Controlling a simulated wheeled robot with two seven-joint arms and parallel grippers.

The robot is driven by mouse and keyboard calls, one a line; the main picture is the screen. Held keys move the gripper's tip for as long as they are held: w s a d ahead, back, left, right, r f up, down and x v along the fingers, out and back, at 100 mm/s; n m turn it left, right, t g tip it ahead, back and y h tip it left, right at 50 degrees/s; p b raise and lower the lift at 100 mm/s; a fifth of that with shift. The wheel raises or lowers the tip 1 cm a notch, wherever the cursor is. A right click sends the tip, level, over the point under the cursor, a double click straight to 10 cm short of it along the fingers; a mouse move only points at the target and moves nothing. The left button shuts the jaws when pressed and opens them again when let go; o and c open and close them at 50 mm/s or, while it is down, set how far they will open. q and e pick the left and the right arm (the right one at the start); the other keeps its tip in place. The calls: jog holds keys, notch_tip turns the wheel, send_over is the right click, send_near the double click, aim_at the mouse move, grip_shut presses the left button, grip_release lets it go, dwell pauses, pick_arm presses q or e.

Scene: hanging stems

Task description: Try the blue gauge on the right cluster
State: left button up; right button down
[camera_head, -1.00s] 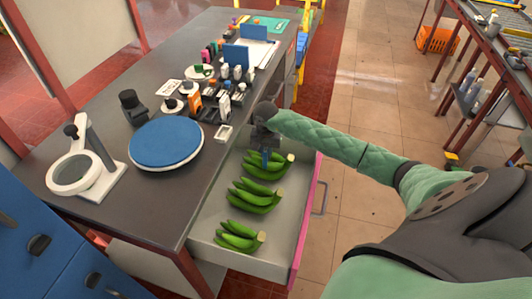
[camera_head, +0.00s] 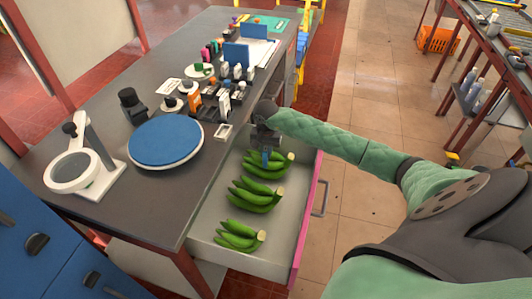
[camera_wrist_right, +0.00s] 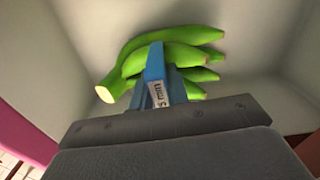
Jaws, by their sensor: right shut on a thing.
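Three clusters of green bananas lie in a row in the open drawer: the far one (camera_head: 282,161), the middle one (camera_head: 255,199) and the near one (camera_head: 238,238). My right gripper (camera_head: 266,144) is above the far cluster, shut on the blue gauge (camera_head: 266,158), which points down. In the right wrist view the gauge (camera_wrist_right: 155,68) has a white label with "mm" on it. It stands in front of the banana cluster (camera_wrist_right: 190,52) and overlaps its fingers; I cannot tell whether it touches them. My left gripper is not in view.
The drawer (camera_head: 210,225) has pale walls and a pink front (camera_head: 307,220). The dark bench (camera_head: 80,190) beside it holds a blue round pad (camera_head: 166,142), a white ring stand (camera_head: 72,172) and several small items. The drawer floor left of the clusters is bare.

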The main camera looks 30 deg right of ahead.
jog(key=shift+f, duration=0.15)
dwell(0.8)
jog(key=shift+b, duration=0.55)
dwell(0.3)
jog(key=shift+f, duration=0.1)
dwell(0.7)
dwell(0.6)
jog(key=shift+r+p, duration=0.75)
jog(key=shift+r, duration=3.55)
